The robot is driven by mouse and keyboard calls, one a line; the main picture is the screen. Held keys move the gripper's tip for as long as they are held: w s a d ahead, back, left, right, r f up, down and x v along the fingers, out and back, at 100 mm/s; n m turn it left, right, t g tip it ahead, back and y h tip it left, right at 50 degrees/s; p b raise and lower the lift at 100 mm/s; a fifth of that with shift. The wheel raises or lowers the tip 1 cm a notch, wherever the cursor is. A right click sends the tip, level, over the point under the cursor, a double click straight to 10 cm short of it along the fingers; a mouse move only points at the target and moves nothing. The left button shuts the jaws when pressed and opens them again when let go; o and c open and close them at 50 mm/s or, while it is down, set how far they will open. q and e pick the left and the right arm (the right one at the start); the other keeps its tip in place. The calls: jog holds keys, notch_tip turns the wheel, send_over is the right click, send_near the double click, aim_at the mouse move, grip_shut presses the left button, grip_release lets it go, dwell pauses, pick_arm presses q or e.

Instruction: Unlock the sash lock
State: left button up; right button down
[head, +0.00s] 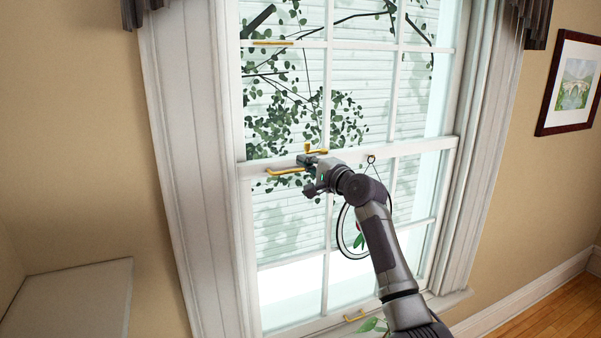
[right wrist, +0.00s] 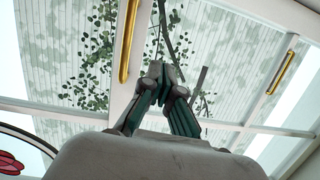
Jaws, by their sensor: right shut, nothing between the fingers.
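The brass sash lock (head: 316,150) sits on the meeting rail of the white window, with its small lever showing just above my gripper. My right gripper (head: 303,160) is shut and empty, right by the lock at its lower left. I cannot tell whether it touches the lock. In the right wrist view the closed fingertips (right wrist: 165,70) point up toward the window. The lock cannot be made out there. My left gripper is out of view.
Other brass pulls are on the upper sash (head: 272,43) and bottom rail (head: 354,315). A round hanging ornament (head: 341,234) is partly behind my arm. A framed picture (head: 573,84) hangs at right.

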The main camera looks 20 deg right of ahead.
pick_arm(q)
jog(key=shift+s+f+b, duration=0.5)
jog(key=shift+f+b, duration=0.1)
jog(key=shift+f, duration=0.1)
pick_arm(e)
jog(key=s+a, duration=0.2)
jog(key=s, duration=0.1)
jog(key=s+a, duration=0.1)
jog(key=shift+s, duration=0.35)
jog(key=shift+s+d+r, duration=0.1)
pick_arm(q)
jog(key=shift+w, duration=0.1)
